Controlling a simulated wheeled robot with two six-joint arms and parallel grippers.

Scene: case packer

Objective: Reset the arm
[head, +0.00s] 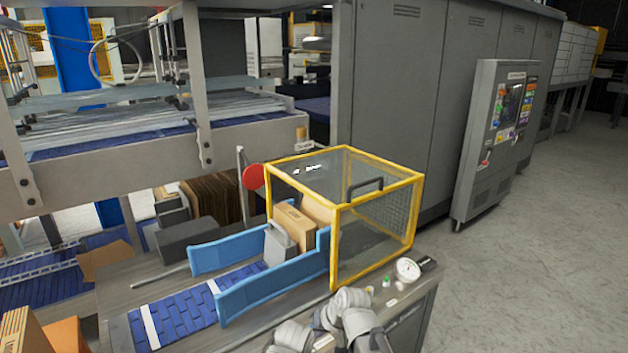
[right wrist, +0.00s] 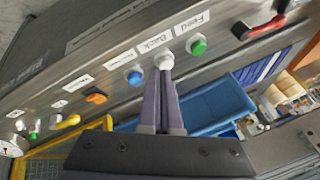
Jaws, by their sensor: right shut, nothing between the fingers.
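My right gripper (right wrist: 164,78) is shut and empty in the right wrist view. Its fingertips are at or just below a white button (right wrist: 164,61) labelled "Back" on a grey control panel (right wrist: 110,60). I cannot tell whether they touch the button. In the head view, grey links of my arm (head: 348,305) show at the bottom, over the front edge of the machine. The right gripper's fingers cannot be made out there. My left gripper is not in view.
A green button (right wrist: 198,47), a blue button (right wrist: 134,78), an orange switch (right wrist: 96,97) and a red-handled lever (right wrist: 258,25) line the panel. A yellow-framed clear guard (head: 378,189) stands over the conveyor, beside blue side rails (head: 270,288). Floor at the right is clear.

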